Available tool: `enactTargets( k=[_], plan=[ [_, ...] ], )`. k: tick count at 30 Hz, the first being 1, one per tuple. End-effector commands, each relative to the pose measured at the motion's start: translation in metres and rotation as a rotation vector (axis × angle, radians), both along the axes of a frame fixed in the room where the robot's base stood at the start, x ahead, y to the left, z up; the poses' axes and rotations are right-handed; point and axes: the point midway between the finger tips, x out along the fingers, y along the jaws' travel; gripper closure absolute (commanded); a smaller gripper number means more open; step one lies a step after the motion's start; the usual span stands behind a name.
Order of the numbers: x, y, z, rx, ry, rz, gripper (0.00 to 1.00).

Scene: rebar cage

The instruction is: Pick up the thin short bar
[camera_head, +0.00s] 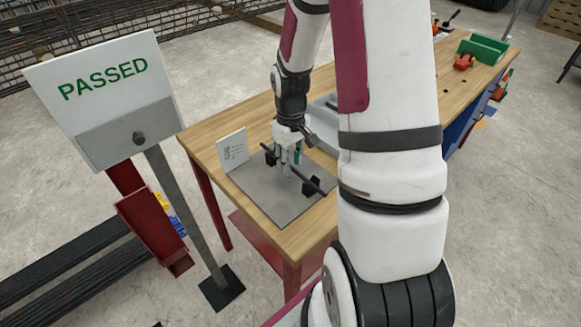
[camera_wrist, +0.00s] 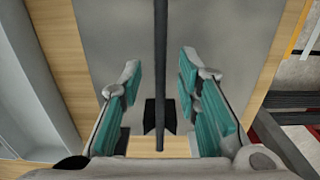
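A thin, short black bar (camera_head: 306,180) rests on two black supports above a grey plate (camera_head: 276,206) on the wooden workbench. In the wrist view the bar (camera_wrist: 160,60) runs up the middle of the picture. My gripper (camera_head: 290,168) points down over the middle of the bar. In the wrist view my gripper (camera_wrist: 161,82) is open, with one teal-padded finger on each side of the bar and a gap on both sides. One black support (camera_wrist: 153,114) shows below the bar there. In the head view my gripper covers part of the bar's middle.
A small white card (camera_head: 232,150) stands at the plate's back left edge. A large "PASSED" sign (camera_head: 105,85) on a post with a red tray (camera_head: 150,225) stands left of the workbench (camera_head: 205,137). A green bin (camera_head: 484,48) sits at the bench's far end.

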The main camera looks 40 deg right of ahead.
Motion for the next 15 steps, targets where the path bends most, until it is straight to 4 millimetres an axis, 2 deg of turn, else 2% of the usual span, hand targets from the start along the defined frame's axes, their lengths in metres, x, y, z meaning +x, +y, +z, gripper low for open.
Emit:
enactTargets(
  k=[1,3,15],
  plan=[
    [0.0001,0.0001,0.0001,0.0,0.0,0.0,0.85],
    [0.0001,0.0001,0.0002,0.0,0.0,0.0,1.0],
    [0.0005,-0.0003,0.0015,-0.001,-0.001,0.0,1.0]
  ],
)
